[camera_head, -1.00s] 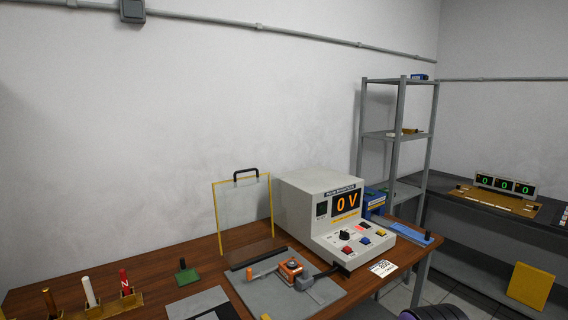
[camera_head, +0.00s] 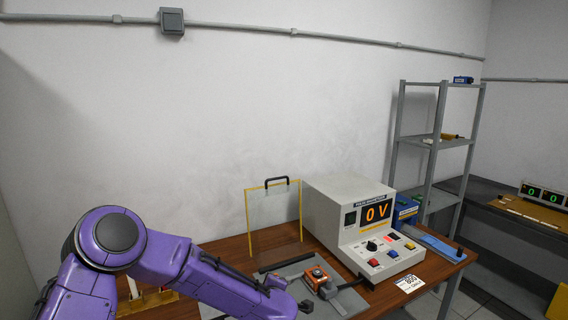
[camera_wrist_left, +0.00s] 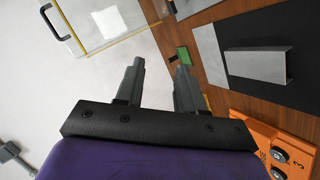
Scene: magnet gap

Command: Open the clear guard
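The clear guard (camera_head: 272,222) is a see-through panel with yellow side edges. It stands upright on the brown table, left of the grey power supply, behind the grey plate with the orange device. A black handle (camera_head: 277,181) tops it. In the left wrist view the guard (camera_wrist_left: 108,22) shows at the upper left with its handle (camera_wrist_left: 56,22). My left gripper (camera_wrist_left: 160,62) is open, with nothing between its fingers, and apart from the guard. In the head view my purple left arm is in front of the table's left part. My right gripper is not in view.
The power supply (camera_head: 352,222) reads 0 V. The orange device (camera_head: 317,275) sits in front of the guard. A green block (camera_wrist_left: 183,56) lies on the table beyond my left fingertips. A grey shelf rack (camera_head: 433,150) stands at right.

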